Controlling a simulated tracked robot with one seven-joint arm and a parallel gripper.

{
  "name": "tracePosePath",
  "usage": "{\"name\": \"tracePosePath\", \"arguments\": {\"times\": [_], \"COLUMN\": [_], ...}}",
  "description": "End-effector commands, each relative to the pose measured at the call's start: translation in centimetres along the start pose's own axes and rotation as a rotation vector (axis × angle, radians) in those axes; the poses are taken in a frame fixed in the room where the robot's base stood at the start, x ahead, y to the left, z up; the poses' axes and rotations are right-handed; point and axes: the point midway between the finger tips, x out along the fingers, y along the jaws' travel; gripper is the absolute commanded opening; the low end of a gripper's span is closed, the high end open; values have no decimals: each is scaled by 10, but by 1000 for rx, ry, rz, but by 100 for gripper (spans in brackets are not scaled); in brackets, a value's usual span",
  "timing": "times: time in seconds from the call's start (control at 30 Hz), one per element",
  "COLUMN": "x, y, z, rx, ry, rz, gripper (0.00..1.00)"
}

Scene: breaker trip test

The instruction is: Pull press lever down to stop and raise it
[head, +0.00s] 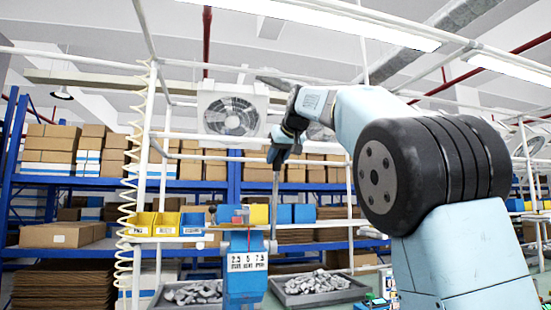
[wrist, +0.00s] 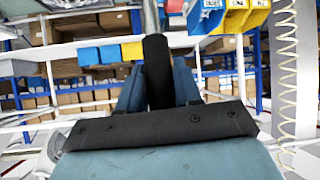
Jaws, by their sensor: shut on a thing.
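The press (head: 245,268) is a blue machine at the lower middle of the head view, with a white number label on its front. Its lever (head: 275,195) is a thin grey rod standing nearly upright above the press's right side. My gripper (head: 279,153) is at the lever's upper end, well above the press. In the wrist view my gripper's blue fingers stand on both sides of the lever's black grip (wrist: 157,62) and are shut on it. The metal rod runs out of the top of that view. The lever's pivot is not clearly visible.
Dark trays of grey metal parts (head: 190,301) (head: 318,294) flank the press. Yellow and blue bins (head: 167,224) sit on a rail behind it. A coiled yellow hose (head: 135,165) hangs at left on a white frame. Blue shelves of cartons (head: 50,143) stand behind.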

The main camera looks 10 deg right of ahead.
Motion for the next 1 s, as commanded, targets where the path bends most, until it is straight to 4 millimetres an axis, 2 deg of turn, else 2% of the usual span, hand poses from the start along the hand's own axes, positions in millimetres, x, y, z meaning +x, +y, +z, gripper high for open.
{"name": "tracePosePath", "arguments": {"times": [0.23, 0.27, 0.43, 0.77, 0.87, 1.0], "x": [2, 2, 1, -3, -12, -35], "y": [-2, -2, -2, -2, -2, -2], "z": [2, 2, 1, 0, 0, 0], "rx": [-1, -1, -2, -2, -1, -2], "ry": [-6, -6, -4, -1, -1, 1], "rz": [-2, -2, -2, -2, -4, -4], "gripper": [0, 37, 53, 55, 55, 55]}}
